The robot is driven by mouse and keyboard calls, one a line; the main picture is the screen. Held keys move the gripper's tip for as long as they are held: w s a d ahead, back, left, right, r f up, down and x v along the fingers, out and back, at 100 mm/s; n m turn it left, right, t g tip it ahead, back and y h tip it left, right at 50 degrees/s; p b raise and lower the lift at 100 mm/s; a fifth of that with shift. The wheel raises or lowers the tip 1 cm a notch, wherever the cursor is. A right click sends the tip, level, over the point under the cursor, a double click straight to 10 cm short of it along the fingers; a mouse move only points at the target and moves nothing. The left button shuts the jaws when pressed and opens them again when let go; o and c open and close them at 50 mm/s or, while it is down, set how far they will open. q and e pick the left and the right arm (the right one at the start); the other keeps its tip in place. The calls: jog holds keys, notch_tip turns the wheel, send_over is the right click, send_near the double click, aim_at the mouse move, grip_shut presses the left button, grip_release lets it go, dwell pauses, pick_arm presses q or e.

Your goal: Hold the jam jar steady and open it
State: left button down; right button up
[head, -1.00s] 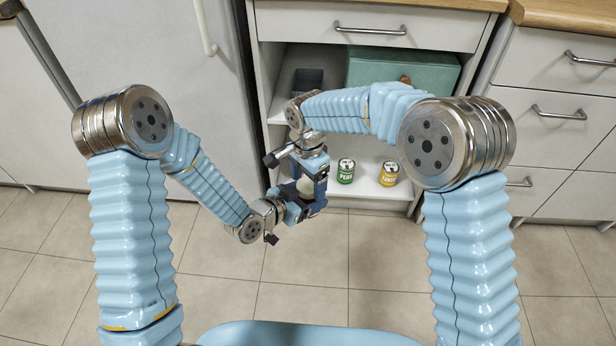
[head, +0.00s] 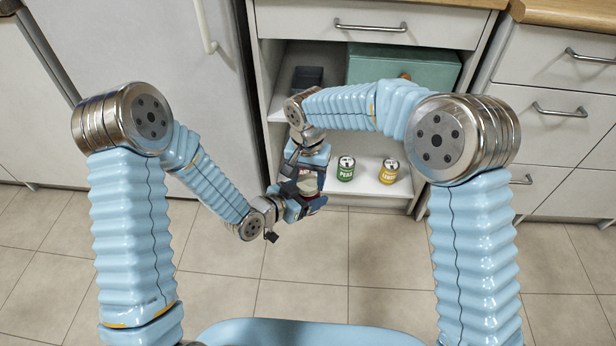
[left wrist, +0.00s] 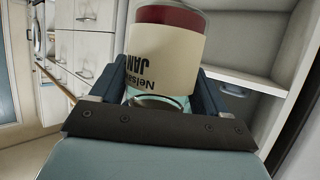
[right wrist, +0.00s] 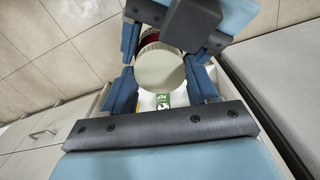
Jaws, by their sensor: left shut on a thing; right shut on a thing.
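The jam jar (left wrist: 165,55) stands between my left gripper's fingers (left wrist: 160,85) in the left wrist view. It has a cream label, whose print reads upside down there, and a dark red band at the picture's top. My left gripper is shut on it. In the head view, part of the jar (head: 308,183) shows among both grippers. In the right wrist view, my right gripper (right wrist: 162,80) is shut on a pale round lid (right wrist: 158,69). Dark red shows just behind the lid, beside the left gripper. I cannot tell whether the lid touches the jar.
A green can (head: 346,169) and a yellow can (head: 389,172) stand on the low shelf behind the grippers. A teal box (head: 405,67) and a dark bin (head: 307,79) are on the shelf above. The floor in front is clear.

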jog(key=o, duration=1.2)
jog(key=shift+c, duration=0.2)
notch_tip(320, 180, up, 4)
jog(key=shift+r, duration=0.2)
jog(key=shift+c, duration=0.3)
notch_tip(320, 180, up, 3)
jog(key=shift+r+m, duration=0.1)
jog(key=shift+m, duration=0.9)
notch_tip(320, 180, down, 8)
jog(key=shift+r, duration=0.2)
